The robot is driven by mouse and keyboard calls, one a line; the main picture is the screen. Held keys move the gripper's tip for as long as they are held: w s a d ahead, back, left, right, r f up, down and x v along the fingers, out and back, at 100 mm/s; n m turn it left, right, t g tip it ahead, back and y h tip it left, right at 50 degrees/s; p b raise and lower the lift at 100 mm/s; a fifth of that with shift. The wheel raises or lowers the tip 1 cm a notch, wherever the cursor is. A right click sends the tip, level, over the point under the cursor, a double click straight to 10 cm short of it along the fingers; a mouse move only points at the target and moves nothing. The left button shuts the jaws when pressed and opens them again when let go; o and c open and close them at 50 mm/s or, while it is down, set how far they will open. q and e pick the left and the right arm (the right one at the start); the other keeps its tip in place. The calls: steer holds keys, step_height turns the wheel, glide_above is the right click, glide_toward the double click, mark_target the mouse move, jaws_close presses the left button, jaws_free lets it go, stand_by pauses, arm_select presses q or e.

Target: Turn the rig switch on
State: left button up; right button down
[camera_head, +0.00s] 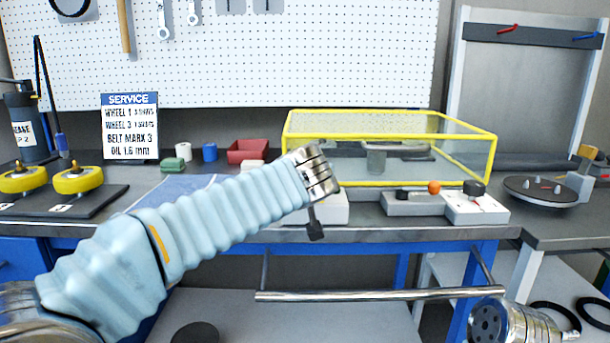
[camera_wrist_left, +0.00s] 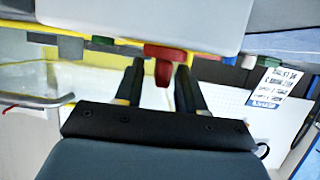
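A pale box (camera_head: 330,210) stands at the bench's front edge, partly hidden behind my left arm in the head view. In the left wrist view a pale box (camera_wrist_left: 150,14) fills the top, with a red T-shaped handle (camera_wrist_left: 165,62) at its edge. This handle looks like the rig switch; the head view does not show it. My left gripper (camera_wrist_left: 160,82) is open, with its black fingers on either side of the red handle. I cannot tell whether they touch it. In the head view its dark fingertip (camera_head: 315,230) hangs before the pale box. My right gripper is not in view.
A yellow-framed clear case (camera_head: 465,158) stands behind. To the right are a grey unit with an orange ball (camera_head: 434,187) and a white box with a black knob (camera_head: 474,188). A metal bar (camera_head: 380,295) runs along the bench front. Yellow wheels (camera_head: 78,180) sit at left.

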arm_select(q)
steer(key=shift+w+f, duration=0.1)
steer(key=shift+c, duration=0.4)
jaws_close()
